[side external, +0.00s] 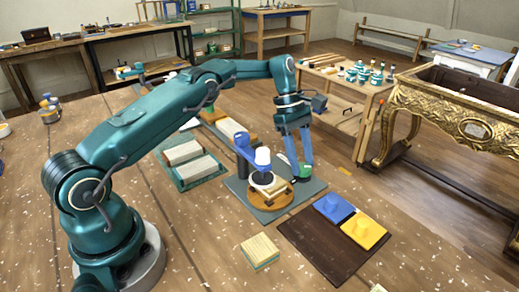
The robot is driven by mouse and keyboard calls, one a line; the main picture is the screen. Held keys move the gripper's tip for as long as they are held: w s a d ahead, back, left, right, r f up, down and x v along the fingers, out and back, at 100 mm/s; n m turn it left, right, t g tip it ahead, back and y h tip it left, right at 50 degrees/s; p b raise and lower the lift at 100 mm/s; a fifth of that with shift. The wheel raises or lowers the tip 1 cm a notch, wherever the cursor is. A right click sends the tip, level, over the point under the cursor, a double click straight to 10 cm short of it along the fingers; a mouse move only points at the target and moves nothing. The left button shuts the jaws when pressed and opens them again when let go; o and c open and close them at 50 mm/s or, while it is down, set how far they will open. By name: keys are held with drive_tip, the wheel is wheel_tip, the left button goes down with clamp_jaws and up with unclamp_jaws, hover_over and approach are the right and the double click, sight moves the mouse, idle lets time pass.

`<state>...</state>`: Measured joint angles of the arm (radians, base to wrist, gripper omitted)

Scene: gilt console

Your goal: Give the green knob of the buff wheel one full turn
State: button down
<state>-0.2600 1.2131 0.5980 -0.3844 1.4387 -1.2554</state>
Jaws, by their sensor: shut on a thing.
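The buff wheel assembly stands on a grey-blue base plate (243,196) near the middle of the table. It has a blue upright (242,150), a white rounded top part (262,158) and a round orange-brown wooden piece (268,196) low down. The green knob (304,172) shows at the right side of the assembly, low between the blue fingers. My gripper (298,172) comes down from above with its fingers shut on the green knob. The fingers hide part of the knob and the exact contact.
A dark brown board (310,248) with a blue block (334,208) and a yellow block (363,230) lies at front right. A pale block (259,250) lies in front. A teal tray (190,180) with pale blocks sits to the left.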

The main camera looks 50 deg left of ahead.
drive_tip(key=shift+c, duration=1.9)
unclamp_jaws()
drive_tip(key=shift+s+n, duration=0.1)
drive_tip(key=shift+n, duration=0.4)
drive_tip(key=n+t, duration=0.1)
drive_tip(key=n, duration=0.1)
drive_tip(key=n+t, duration=0.1)
drive_tip(key=n, duration=0.2)
drive_tip(key=shift+s+d+y, duration=0.1)
drive_tip(key=shift+s+y, duration=0.1)
drive_tip(key=shift+y, duration=0.1)
drive_tip(key=shift+t, duration=0.3)
drive_tip(key=v, duration=0.4)
drive_tip(key=shift+w+r, duration=0.1)
drive_tip(key=shift+r, duration=0.2)
drive_tip(key=s+a+r+m+g, duration=0.2)
drive_tip(key=s+a+r+m, duration=0.2)
drive_tip(key=a, duration=0.5)
drive_tip(key=shift+s+r+m, duration=0.3)
drive_tip(key=shift+r+m, duration=0.5)
drive_tip(key=shift+r, duration=0.6)
drive_tip(key=shift+a, duration=0.1)
